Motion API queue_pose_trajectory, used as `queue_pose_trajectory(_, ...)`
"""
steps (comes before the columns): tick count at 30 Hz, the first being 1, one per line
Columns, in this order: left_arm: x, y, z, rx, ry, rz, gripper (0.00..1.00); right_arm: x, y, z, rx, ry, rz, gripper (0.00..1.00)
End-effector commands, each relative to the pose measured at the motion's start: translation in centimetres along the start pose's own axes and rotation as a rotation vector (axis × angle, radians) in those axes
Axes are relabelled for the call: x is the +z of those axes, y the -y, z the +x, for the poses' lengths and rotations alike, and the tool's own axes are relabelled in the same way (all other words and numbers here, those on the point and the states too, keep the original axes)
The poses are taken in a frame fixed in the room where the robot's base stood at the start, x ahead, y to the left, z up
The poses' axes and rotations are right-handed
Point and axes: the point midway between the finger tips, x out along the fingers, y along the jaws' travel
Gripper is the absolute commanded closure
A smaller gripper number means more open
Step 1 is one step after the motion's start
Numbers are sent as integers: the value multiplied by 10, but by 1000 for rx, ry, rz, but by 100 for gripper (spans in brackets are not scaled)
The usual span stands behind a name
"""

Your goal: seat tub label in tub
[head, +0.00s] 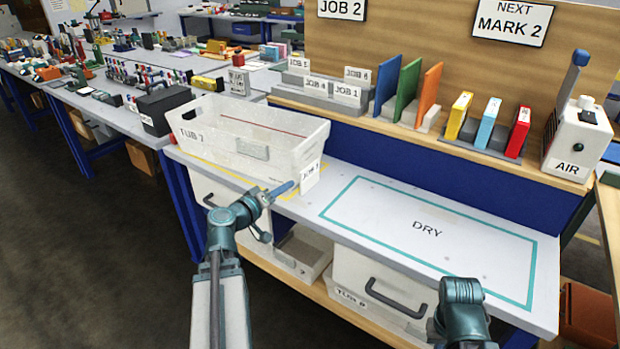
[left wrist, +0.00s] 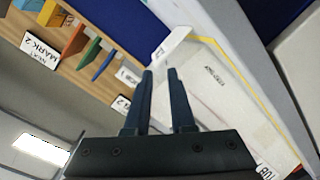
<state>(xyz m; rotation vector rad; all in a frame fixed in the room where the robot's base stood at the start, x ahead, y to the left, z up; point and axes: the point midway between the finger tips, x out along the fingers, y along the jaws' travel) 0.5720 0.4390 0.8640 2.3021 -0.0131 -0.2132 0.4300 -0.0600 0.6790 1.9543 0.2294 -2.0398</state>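The white tub label (head: 311,177), a small card lettered JOB with an unclear last character, is at the tips of my left gripper (head: 291,187). It looks upright, just in front of the tub's right end. The white tub (head: 212,144), marked TUB 7, stands on the bench with a pale holder (head: 252,151) on its long side. In the left wrist view, the fingers (left wrist: 160,73) are close together with a narrow gap, and the label (left wrist: 172,42) shows at their tips. The grip itself is partly hidden. Of my right arm only a link shows; its gripper is out of sight.
A bare bench area outlined in teal and marked DRY (head: 427,229) lies right of the tub. Coloured boards (head: 408,90) and a rack of job cards (head: 318,92) stand behind. A white AIR unit (head: 577,135) stands at the right. Bins (head: 377,283) sit below the bench.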

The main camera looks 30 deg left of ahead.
Motion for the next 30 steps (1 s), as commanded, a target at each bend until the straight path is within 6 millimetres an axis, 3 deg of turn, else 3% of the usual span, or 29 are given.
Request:
queue_pose_trajectory(6, 1, 0, -3, 0, 0, 498, 78, 0, 0, 0, 0, 0, 0, 100)
queue_pose_trajectory(12, 2, 0, -4, 0, 0, 767, 78, 0, 0, 1, 0, 0, 0, 100)
queue_pose_trajectory(21, 2, 1, 0, 1, 0, 842, 78, 0, 0, 2, 0, 0, 0, 100)
queue_pose_trajectory(30, 1, 2, 54, 2, 2, 841, 78, -1, 1, 10, 0, 0, 0, 100)
